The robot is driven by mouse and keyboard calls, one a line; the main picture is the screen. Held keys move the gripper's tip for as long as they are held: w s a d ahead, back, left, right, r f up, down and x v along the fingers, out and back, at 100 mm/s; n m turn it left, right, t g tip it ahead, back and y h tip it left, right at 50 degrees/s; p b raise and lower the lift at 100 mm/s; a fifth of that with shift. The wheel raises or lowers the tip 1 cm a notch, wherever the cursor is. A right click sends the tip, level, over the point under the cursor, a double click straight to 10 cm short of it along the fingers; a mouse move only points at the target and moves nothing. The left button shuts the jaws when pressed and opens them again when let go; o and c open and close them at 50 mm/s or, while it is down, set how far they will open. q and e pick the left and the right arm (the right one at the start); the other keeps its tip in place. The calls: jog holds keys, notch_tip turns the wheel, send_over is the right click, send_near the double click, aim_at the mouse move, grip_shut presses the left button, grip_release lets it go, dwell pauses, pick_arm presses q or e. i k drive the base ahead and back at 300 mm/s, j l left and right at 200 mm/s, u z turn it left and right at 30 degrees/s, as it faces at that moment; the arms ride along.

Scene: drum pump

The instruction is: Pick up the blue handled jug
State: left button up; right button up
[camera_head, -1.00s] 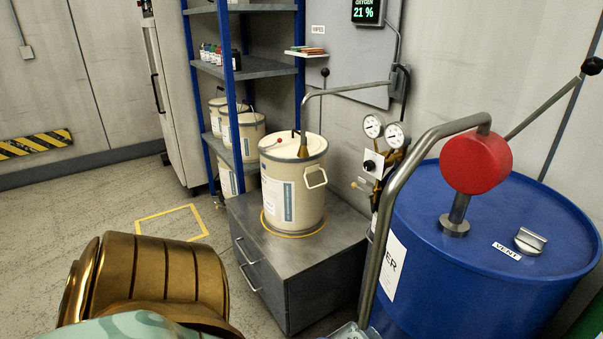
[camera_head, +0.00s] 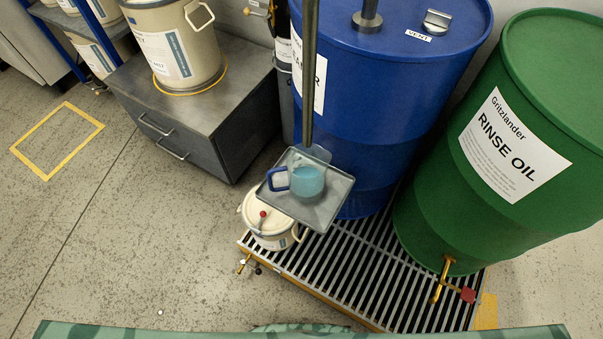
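The jug (camera_head: 308,181) is a small translucent light-blue vessel with a dark blue handle (camera_head: 277,179) on its left side. It stands upright on a square grey metal tray (camera_head: 327,209), under the pump's vertical pipe (camera_head: 309,80) in front of the blue drum (camera_head: 385,110). Nothing of mine touches the jug. Neither gripper shows in this view.
A white lidded pail (camera_head: 262,222) stands below the tray, partly hidden by it. A slatted grate (camera_head: 370,272) lies under the drums. A green drum (camera_head: 420,210) stands right, a grey cabinet with a cream bucket (camera_head: 170,45) left. Floor at lower left is clear.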

aim_at(307, 168)
jog(key=k+l, duration=0.15)
jog(key=l, duration=0.25)
jog(key=k+l+z, duration=0.1)
jog(key=l, duration=0.25)
jog(key=k+l+z, duration=0.1)
jog(key=l, duration=0.3)
jog(key=k+l, duration=0.2)
jog(key=l, duration=0.2)
